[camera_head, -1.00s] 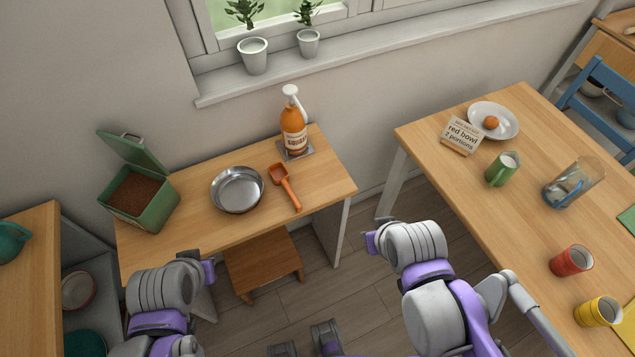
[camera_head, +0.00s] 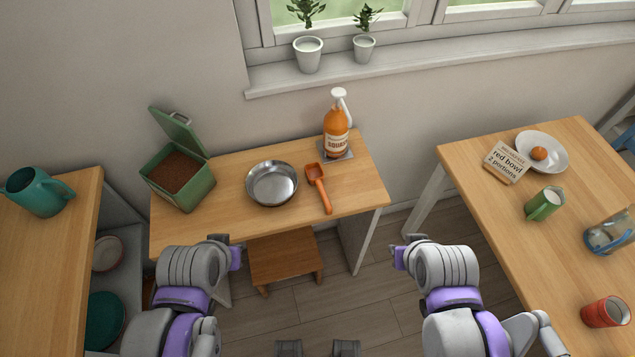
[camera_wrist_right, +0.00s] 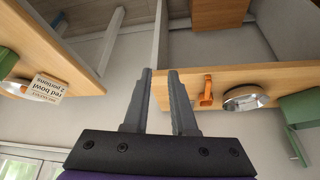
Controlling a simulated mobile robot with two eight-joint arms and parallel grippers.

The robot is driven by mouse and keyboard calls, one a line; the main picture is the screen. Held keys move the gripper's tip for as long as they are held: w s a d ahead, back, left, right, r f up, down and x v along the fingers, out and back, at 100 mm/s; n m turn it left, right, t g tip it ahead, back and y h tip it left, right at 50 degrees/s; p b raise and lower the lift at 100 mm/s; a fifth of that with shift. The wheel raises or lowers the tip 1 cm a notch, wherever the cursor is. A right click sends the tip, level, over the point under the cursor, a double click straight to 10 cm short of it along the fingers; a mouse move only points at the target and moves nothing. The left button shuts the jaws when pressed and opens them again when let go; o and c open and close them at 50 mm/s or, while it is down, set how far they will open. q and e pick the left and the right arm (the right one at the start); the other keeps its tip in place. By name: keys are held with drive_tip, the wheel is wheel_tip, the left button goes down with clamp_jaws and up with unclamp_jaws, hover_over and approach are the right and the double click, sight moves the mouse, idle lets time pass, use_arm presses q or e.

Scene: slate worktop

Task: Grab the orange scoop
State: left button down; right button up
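The orange scoop (camera_head: 319,188) lies on the small wooden table, right of a steel bowl (camera_head: 271,184), with its handle toward the front edge. It also shows in the right wrist view (camera_wrist_right: 206,91), beyond and right of the fingers. My right gripper (camera_wrist_right: 159,72) has its two fingers apart with nothing between them. In the head view my right arm's end (camera_head: 402,254) is in front of the table, right of and apart from the scoop. My left arm's end (camera_head: 232,255) is below the table's front edge at left; its fingers cannot be made out.
An orange squash bottle (camera_head: 337,130) stands behind the scoop. An open green tin (camera_head: 187,187) of brown contents is at the table's left. A stool (camera_head: 284,256) is underneath. A larger table (camera_head: 485,207) at right holds a sign, plate and mugs.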

sight(319, 183)
drive_tip(key=shift+o, duration=0.2)
